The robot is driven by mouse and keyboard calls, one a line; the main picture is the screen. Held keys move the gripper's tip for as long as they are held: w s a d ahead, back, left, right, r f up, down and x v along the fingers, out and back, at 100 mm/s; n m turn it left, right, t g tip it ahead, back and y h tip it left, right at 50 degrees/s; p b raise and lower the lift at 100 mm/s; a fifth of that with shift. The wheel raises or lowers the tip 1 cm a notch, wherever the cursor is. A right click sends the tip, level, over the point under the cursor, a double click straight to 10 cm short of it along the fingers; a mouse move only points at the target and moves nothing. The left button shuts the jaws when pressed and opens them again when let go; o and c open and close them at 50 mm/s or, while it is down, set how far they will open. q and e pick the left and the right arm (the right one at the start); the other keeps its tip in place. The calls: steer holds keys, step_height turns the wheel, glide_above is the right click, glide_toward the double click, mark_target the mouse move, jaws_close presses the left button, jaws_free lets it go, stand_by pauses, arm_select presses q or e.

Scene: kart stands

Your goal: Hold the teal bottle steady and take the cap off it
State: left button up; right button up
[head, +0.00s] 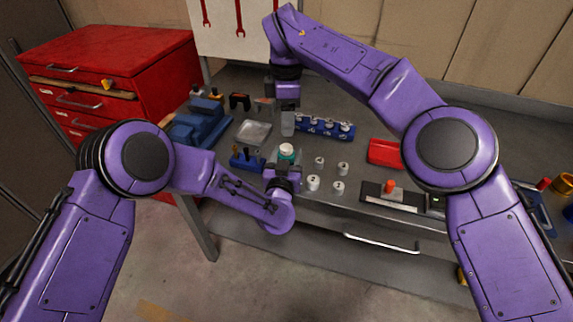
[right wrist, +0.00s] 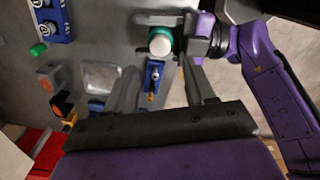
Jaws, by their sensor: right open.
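The teal bottle (head: 285,158) stands upright at the front edge of the bench, with its white cap (head: 287,149) on top. In the right wrist view the cap (right wrist: 160,41) is seen from above, with the teal bottle (right wrist: 152,33) around it. My left gripper (head: 284,166) is at the bottle from the front and appears closed around its body; its fingers partly hide the bottle. My right gripper (head: 288,128) points down above and behind the bottle.
Several small metal parts (head: 313,183) stand right of the bottle. A blue rack (head: 322,127) is behind, a small blue holder (head: 246,160) and metal tray (head: 254,133) to the left. A red bin (head: 384,153) lies right. A red drawer cabinet (head: 120,75) stands at left.

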mark_target(287, 147)
arm_select(q)
jaws_close()
arm_select(e)
steer(key=m, duration=0.9)
step_height(287, 147, down, 8)
jaws_close()
steer(key=n, duration=0.2)
steer(key=shift+n, duration=0.4)
steer(key=n, duration=0.5)
steer(key=shift+n, duration=0.3)
steer(key=n, duration=1.2)
steer(key=shift+r, duration=0.1)
steer(key=n, duration=2.1)
steer(key=shift+d, duration=0.1)
steer(key=n, duration=1.2)
steer(key=shift+r, duration=0.1)
